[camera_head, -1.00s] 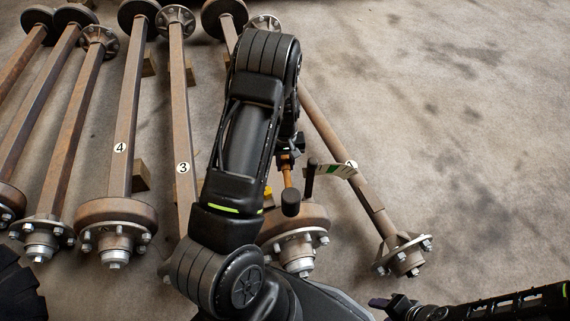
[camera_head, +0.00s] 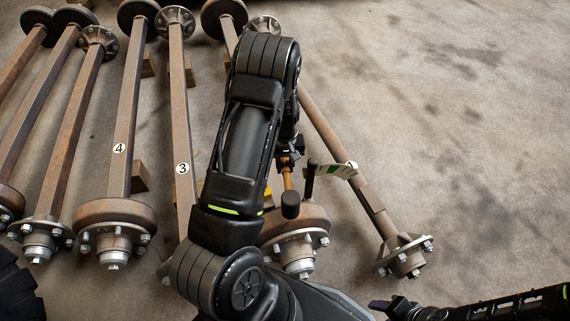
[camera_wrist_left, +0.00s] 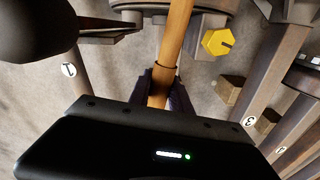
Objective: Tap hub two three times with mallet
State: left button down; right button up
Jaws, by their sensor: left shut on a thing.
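My left gripper (camera_head: 288,160) is shut on the wooden handle of the mallet (camera_head: 287,179). The mallet's black head (camera_head: 290,205) hangs below, in front of the drum of the middle axle in the head view; I cannot tell whether they touch. That axle's hub (camera_head: 299,253), with silver cap and studs, lies between axles 1 and 3, so it appears to be hub two; its number is hidden by my left arm.
Axle 1 (camera_head: 335,150) lies to the right, with a black-handled, green-and-white item (camera_head: 334,170) by it. Axle 3 (camera_head: 180,110) and axle 4 (camera_head: 127,110) lie left. A yellow piece (camera_wrist_left: 217,42) is near the mallet. The floor at right is clear.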

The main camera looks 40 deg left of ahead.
pick_arm(q)
notch_tip(320, 180, down, 3)
jog(key=shift+b, duration=0.6)
notch_tip(320, 180, up, 5)
jog(key=p, duration=0.4)
jog(key=shift+r, duration=0.15)
pick_arm(e)
jog(key=shift+r, duration=0.8)
pick_arm(q)
notch_tip(320, 180, down, 6)
jog(key=b, duration=0.4)
pick_arm(e)
notch_tip(320, 180, down, 4)
jog(key=f, duration=0.1)
pick_arm(q)
jog(key=shift+w+r+p, duration=0.1)
jog(key=shift+r+p, duration=1.85)
jog(key=shift+r, duration=0.95)
pick_arm(e)
jog(key=shift+r, duration=2.4)
